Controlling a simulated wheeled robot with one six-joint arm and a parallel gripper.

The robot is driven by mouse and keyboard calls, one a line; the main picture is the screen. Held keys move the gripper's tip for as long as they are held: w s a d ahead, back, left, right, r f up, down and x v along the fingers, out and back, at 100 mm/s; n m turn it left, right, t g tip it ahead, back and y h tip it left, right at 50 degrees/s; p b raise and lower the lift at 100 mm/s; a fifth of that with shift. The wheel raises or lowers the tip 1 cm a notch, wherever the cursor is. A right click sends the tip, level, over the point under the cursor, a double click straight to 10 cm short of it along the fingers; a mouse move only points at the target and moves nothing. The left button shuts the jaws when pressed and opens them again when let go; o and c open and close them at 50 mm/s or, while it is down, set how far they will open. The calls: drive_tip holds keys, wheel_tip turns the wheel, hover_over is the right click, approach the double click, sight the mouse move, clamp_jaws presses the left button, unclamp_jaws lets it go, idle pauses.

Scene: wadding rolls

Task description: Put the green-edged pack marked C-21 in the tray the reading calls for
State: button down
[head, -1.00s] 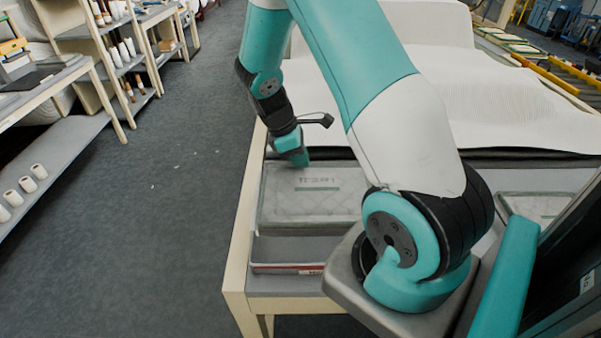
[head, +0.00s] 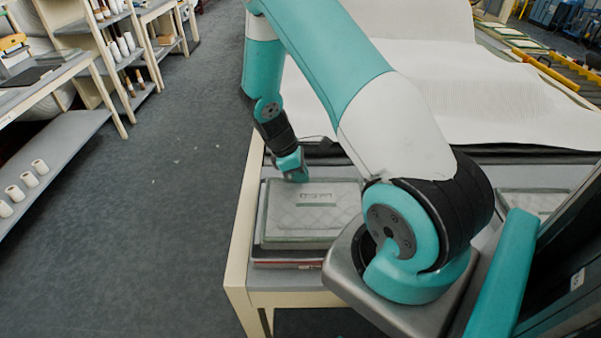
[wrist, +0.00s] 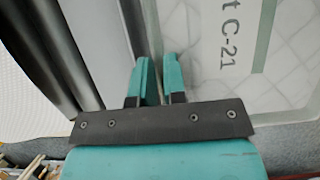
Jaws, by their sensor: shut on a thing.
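The pack marked C-21 (head: 318,215) is a flat, quilted, clear-wrapped pack with a greenish edge, on the near left of the table. Its label is too small to read in the head view, but "C-21" reads clearly in the wrist view (wrist: 285,75). My gripper (head: 298,179) is at the pack's far edge, left of its middle. In the wrist view my gripper (wrist: 158,65) is shut on that edge, with the pack to the right of the fingers. The pack looks level; whether it is clear of what lies below cannot be told. No reading shows.
A red-edged item (head: 288,265) shows below the pack's near edge. Another pack (head: 530,203) lies right of my arm's base. White wadding (head: 450,95) covers the table's back. Shelves with rolls (head: 30,180) stand left across the open floor.

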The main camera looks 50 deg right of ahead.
drive_tip(key=shift+f, duration=0.3)
drive_tip(key=c, duration=1.2)
unclamp_jaws()
drive_tip(key=shift+r, duration=0.1)
